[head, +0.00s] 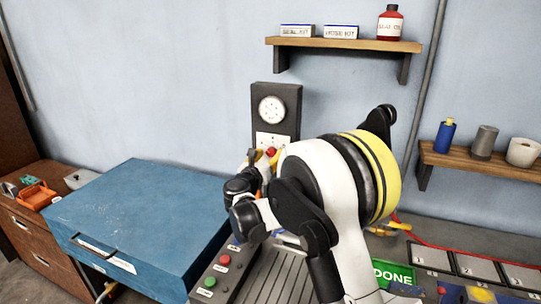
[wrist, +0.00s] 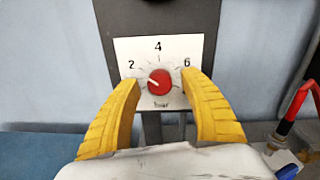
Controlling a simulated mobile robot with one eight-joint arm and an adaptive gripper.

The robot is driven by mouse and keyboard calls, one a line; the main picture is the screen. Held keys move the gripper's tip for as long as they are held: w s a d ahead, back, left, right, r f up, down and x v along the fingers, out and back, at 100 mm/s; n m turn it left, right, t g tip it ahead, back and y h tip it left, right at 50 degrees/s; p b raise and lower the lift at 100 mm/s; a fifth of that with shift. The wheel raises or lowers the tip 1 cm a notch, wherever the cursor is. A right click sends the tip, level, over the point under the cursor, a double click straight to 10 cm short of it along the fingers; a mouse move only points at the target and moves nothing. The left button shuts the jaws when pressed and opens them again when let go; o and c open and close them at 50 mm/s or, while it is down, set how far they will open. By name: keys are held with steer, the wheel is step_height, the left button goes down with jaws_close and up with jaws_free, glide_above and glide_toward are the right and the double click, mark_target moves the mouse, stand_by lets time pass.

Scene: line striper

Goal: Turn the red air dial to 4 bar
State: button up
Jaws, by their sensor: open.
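The red air dial (wrist: 159,83) sits on a white plate (wrist: 126,47) marked 2, 4, 6 and "bar". Its pale pointer mark points left and slightly up, near the 2 side, away from the 4 at the top. In the head view the red dial (head: 271,152) shows on the dark panel below a round gauge (head: 271,110). My gripper (wrist: 162,84) is open, with one yellow finger on each side of the dial. A gap shows between each finger and the dial; depth to the plate is hard to judge.
A blue case (head: 140,225) stands left of the panel. A button box (head: 222,266) with red and green buttons is below. A wooden shelf (head: 345,43) hangs above right. A red hose (wrist: 303,98) runs at the right in the wrist view.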

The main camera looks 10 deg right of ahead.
steer(key=shift+w+d, duration=0.25)
steer(key=shift+w, duration=0.15)
jaws_close()
steer(key=m+b, duration=0.1)
steer(key=m, duration=0.3)
steer(key=shift+m, duration=0.4)
steer(key=m+b, duration=0.1)
steer(key=m, duration=0.4)
steer(key=shift+m, duration=0.3)
stand_by(0.4)
